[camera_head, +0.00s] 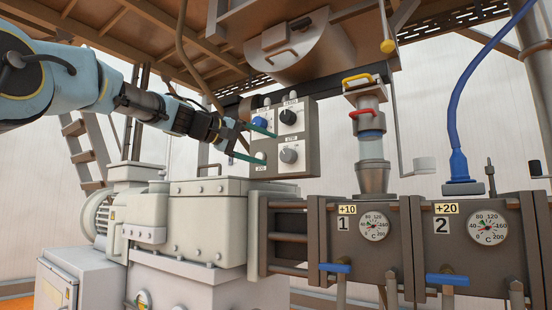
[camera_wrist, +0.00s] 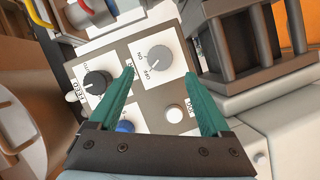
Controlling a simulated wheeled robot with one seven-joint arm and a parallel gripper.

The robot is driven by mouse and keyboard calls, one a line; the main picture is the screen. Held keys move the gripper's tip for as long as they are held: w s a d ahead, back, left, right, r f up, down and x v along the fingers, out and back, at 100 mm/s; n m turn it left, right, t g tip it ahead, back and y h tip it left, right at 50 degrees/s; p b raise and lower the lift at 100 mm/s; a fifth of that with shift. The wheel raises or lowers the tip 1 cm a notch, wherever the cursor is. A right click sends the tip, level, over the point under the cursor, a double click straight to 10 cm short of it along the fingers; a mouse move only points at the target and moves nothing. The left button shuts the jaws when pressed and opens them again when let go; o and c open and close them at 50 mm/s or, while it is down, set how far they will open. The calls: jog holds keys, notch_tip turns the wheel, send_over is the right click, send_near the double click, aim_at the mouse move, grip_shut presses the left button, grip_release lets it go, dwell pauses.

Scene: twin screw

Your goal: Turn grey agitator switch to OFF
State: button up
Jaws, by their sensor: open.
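The grey agitator switch (camera_head: 289,155) is a round knob at the lower right of the grey control box's (camera_head: 300,172) front panel. In the wrist view the grey switch (camera_wrist: 155,55) sits on a white plate with small ON and OFF marks beside it. Its exact pointer setting is hard to read. My gripper (camera_head: 268,149) has two green fingers spread apart and empty, at the left part of the panel. In the wrist view my gripper (camera_wrist: 160,73) points toward the grey switch, which shows between and just beyond the fingertips. I see no clear contact.
A black knob (camera_head: 288,116) sits above the grey switch. A blue button (camera_head: 259,122) and a white button (camera_head: 261,157) lie to the left, close to my fingers. A pale machine housing (camera_head: 205,225) stands below, and a sight-glass column (camera_head: 370,145) stands to the right.

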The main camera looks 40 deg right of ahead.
jog(key=shift+w+a+r+b, duration=0.1)
jog(key=shift+a+r+b, duration=0.1)
jog(key=shift+a, duration=0.85)
jog(key=shift+w+a+r+b, duration=0.1)
jog(key=shift+a+r+b, duration=0.05)
jog(key=shift+a, duration=0.9)
jog(key=shift+f, duration=0.1)
jog(key=w+a+f+n+t+y, duration=0.1)
jog(key=w+a+f+t+y, duration=0.15)
jog(key=f, duration=0.45)
jog(key=w+a+f+n+t+y, duration=0.1)
jog(key=w+a+f, duration=0.1)
jog(key=w+f, duration=0.35)
jog(key=a+f+n+t+y, duration=0.1)
jog(key=a+f+n+y, duration=0.45)
jog(key=a+f, duration=2.05)
jog(key=s+a+f+m+g+y, duration=0.1)
jog(key=s+a+f+y, duration=0.3)
jog(key=s+a+f, duration=0.35)
jog(key=s+a+f+m+y, duration=0.2)
jog(key=s+a+f+y, duration=0.15)
jog(key=a+f, duration=0.55)
notch_tip(320, 180, up, 20)
jog(key=s+a+p, duration=0.1)
jog(key=p, duration=1.7)
jog(key=shift+f, duration=0.25)
jog(key=o, duration=0.3)
jog(key=shift+s+f+h, duration=0.1)
jog(key=shift+h, duration=0.15)
